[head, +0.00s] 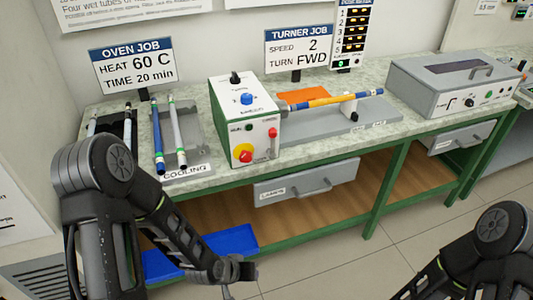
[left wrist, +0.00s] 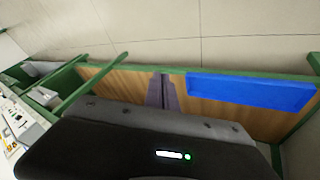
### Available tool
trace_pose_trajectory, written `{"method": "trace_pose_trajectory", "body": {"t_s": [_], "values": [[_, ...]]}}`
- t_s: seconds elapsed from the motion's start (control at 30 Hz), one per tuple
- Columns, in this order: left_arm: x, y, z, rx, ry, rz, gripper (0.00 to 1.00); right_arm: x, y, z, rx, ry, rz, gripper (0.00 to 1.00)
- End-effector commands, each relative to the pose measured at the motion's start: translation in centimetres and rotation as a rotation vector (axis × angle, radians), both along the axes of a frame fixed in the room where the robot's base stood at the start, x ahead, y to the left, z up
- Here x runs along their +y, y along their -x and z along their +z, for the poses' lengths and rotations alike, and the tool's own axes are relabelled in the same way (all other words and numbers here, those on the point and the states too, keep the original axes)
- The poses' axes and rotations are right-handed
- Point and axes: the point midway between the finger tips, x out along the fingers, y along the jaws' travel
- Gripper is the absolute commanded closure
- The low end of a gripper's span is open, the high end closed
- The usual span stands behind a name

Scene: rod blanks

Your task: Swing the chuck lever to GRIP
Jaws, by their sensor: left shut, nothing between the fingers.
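A yellow and blue rod (head: 330,101) extends from the turner's right side to a white support (head: 350,110). My left gripper (left wrist: 162,92) is shut and empty, low in front of the bench and apart from the turner. My right arm shows at the lower right, but its gripper is out of view.
Rods lie in the cooling rack (head: 197,125) at the left. A grey instrument box (head: 450,80) stands at the right. Drawers (head: 305,180) hang under the bench top.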

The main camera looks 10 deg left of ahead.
Motion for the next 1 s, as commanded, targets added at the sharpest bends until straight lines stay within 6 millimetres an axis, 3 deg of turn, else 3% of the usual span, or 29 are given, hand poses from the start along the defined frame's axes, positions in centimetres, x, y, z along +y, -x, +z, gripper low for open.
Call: {"method": "trace_pose_trajectory", "body": {"t_s": [0.03,0.17,0.27,0.37,0.43,0.5,0.6,0.7,0.8,1.0], "values": [[1.1,-1.7,0.1,-0.055,-0.011,0.008,1.00,0.0,0.0,-1.2,0.000,0.000,0.000,0.64],[3.8,-5.9,2.4,-0.210,-0.038,0.012,1.00,0.0,0.0,-2.8,0.000,0.000,0.000,0.64],[6.4,-9.5,5.3,-0.365,-0.067,0.010,1.00,0.0,0.0,-4.4,-0.001,0.000,0.001,0.64],[9.4,-13.3,10.2,-0.579,-0.105,-0.011,1.00,0.0,0.0,-6.5,-0.001,0.000,0.001,0.64],[11.4,-15.2,15.1,-0.757,-0.132,-0.051,1.00,0.0,0.0,-8.1,-0.003,0.000,0.001,0.64],[12.1,-15.8,19.6,-0.904,-0.143,-0.109,1.00,0.0,0.0,-8.9,-0.003,0.001,0.001,0.64],[12.0,-15.4,24.4,-1.047,-0.131,-0.197,1.00,0.0,-0.1,-9.5,-0.004,0.001,0.003,0.64],[11.1,-14.5,27.0,-1.122,-0.098,-0.272,1.00,-0.1,-0.1,-9.7,-0.005,0.001,0.002,0.64],[10.3,-13.9,28.2,-1.155,-0.066,-0.317,1.00,0.0,-0.1,-9.7,-0.006,0.001,0.003,0.64],[9.9,-13.6,28.6,-1.165,-0.049,-0.336,1.00,-0.1,-0.1,-9.6,-0.006,0.001,0.003,0.64]]}}
